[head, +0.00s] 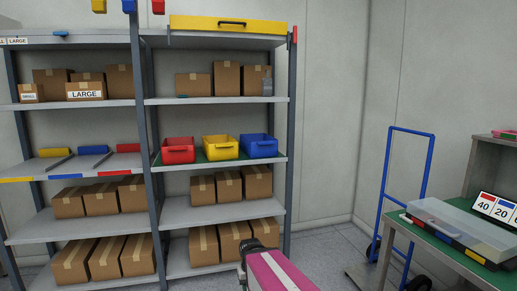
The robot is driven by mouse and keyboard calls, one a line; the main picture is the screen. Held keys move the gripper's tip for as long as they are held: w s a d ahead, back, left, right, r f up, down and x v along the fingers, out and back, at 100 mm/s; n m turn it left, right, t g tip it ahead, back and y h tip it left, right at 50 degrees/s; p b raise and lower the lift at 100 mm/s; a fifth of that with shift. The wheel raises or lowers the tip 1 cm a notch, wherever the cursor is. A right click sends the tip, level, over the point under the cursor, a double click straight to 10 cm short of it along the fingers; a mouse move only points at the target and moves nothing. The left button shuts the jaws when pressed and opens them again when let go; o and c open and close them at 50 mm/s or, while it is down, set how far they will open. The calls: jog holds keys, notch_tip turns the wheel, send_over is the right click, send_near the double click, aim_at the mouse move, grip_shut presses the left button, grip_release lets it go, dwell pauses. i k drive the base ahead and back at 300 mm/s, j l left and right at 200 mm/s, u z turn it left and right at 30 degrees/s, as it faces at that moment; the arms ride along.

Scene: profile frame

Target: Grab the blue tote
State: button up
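The blue tote (258,146) stands on the middle shelf of the right-hand rack, at the right end of a row of three. A yellow tote (220,148) stands just left of it, and a red tote (178,151) stands left of that. The blue tote looks upright, with its open top facing up. A pink and white part with a dark end, which looks like part of my arm, rises at the bottom centre, below and in front of the shelf. I see no gripper fingers.
Cardboard boxes (229,186) fill shelves above and below the totes. A rack post (291,150) stands close to the blue tote's right. A blue-framed trolley (402,132) and a green-topped bench (430,239) stand at the right. Grey floor (320,246) shows between.

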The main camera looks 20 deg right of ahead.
aim_at(260, 144)
jog(key=i+j+z, duration=0.15)
jog(key=z, duration=1.35)
jog(key=j+z, duration=0.3)
jog(key=j, duration=0.25)
jog(key=j+z, duration=0.35)
jog(key=j, duration=0.15)
jog(key=k+j+z, duration=0.15)
jog(key=j+z, duration=0.15)
jog(key=j, duration=0.2)
jog(key=k+j+z, duration=0.15)
jog(key=j+z, duration=0.2)
jog(key=j, duration=0.15)
